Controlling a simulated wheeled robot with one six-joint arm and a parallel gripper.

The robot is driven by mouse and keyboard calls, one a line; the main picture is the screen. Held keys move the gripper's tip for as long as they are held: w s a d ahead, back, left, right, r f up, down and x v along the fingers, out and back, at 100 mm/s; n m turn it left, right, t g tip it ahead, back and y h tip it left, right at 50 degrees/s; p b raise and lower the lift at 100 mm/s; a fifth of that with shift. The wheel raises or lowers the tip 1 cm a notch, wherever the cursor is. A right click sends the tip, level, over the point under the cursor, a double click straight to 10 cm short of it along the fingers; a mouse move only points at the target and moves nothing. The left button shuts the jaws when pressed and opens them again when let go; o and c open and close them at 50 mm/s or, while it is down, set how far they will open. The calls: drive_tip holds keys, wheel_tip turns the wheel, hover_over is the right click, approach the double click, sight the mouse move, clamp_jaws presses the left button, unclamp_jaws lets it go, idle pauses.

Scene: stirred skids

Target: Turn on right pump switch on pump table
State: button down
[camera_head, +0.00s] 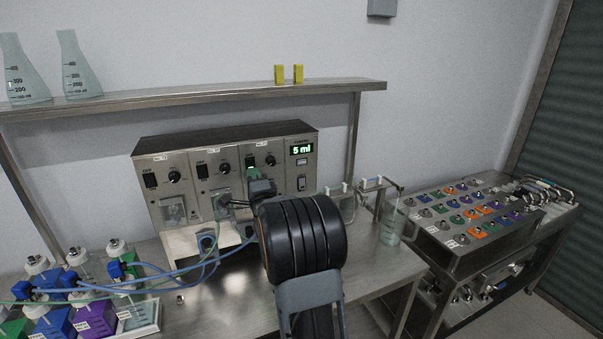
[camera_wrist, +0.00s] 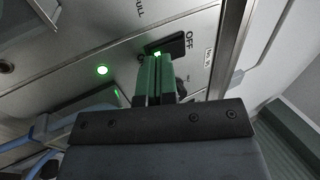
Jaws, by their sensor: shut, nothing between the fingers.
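The pump unit (camera_head: 232,165) is a steel box on the table, with three panels and a lit display (camera_head: 301,149) reading "5 ml". The right pump switch (camera_head: 250,160) is a black rocker below an OFF label. It also shows in the wrist view (camera_wrist: 178,45), with a green glow at its edge by my fingertips. My gripper (camera_head: 253,173) has green fingers, shut and empty. In the wrist view the fingertips (camera_wrist: 157,60) overlap the switch's lower edge; I cannot tell whether they press on it. My arm hides part of the right panel.
Blue tubes (camera_head: 170,276) run to bottles at left. A shelf (camera_head: 200,98) is above; a glass beaker (camera_head: 391,228) stands right.

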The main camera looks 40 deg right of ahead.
drive_tip(key=shift+s+a, duration=0.15)
drive_tip(key=shift+s, duration=0.1)
drive_tip(key=shift+r, duration=0.2)
drive_tip(key=shift+r+p, duration=0.4)
drive_tip(key=shift+r, duration=0.85)
